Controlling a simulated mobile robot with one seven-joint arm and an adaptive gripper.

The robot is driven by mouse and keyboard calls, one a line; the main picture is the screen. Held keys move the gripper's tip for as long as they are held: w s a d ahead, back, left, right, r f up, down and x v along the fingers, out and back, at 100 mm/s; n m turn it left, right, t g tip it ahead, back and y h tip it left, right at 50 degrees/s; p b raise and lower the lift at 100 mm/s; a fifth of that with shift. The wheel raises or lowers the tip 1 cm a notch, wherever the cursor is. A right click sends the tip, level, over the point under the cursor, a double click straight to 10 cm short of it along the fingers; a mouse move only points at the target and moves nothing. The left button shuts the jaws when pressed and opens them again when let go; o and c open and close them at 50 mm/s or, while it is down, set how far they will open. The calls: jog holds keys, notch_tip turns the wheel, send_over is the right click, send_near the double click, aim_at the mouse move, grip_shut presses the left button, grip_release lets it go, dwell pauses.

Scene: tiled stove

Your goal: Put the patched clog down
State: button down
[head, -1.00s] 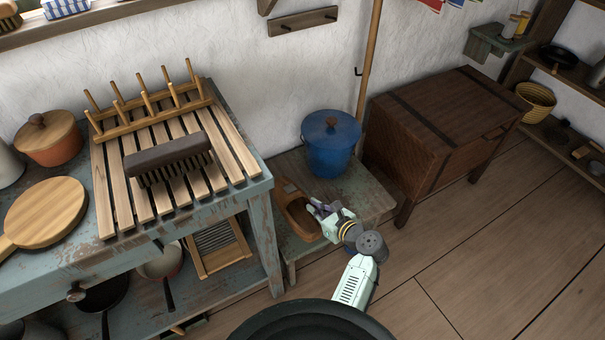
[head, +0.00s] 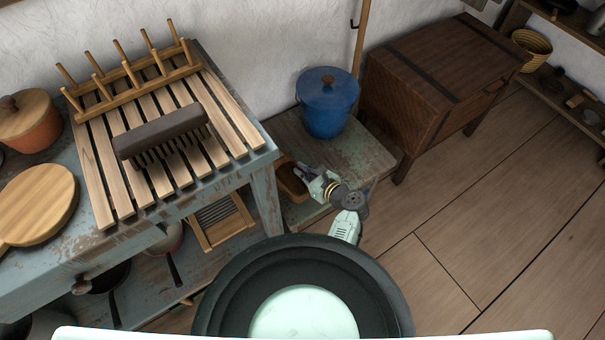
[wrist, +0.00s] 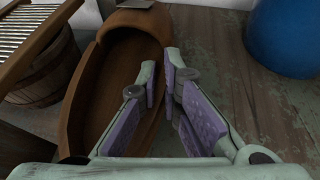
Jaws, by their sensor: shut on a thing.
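The patched clog (head: 291,182) is brown and hollow, with a small grey patch on its toe at the top of the wrist view. It is over the left part of a low, worn green-grey bench (head: 350,152); I cannot tell whether its sole touches the boards. My gripper (head: 310,173) is shut on the clog's right side wall. In the wrist view, the purple-padded fingers (wrist: 161,82) straddle the rim of the clog (wrist: 118,70), one inside the opening and one outside. The clog's near end is partly hidden by the gripper.
A blue lidded pot (head: 328,105) stands at the back of the bench. The slatted worktable (head: 262,163) is close on the left, with a washboard (head: 222,219) below. A dark wooden chest (head: 430,85) stands on the right. The bench's right part is bare.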

jog(key=shift+f, duration=1.1)
jog(key=shift+f, duration=0.15)
jog(key=c, duration=1.8)
grip_release()
jog(key=v, duration=1.2)
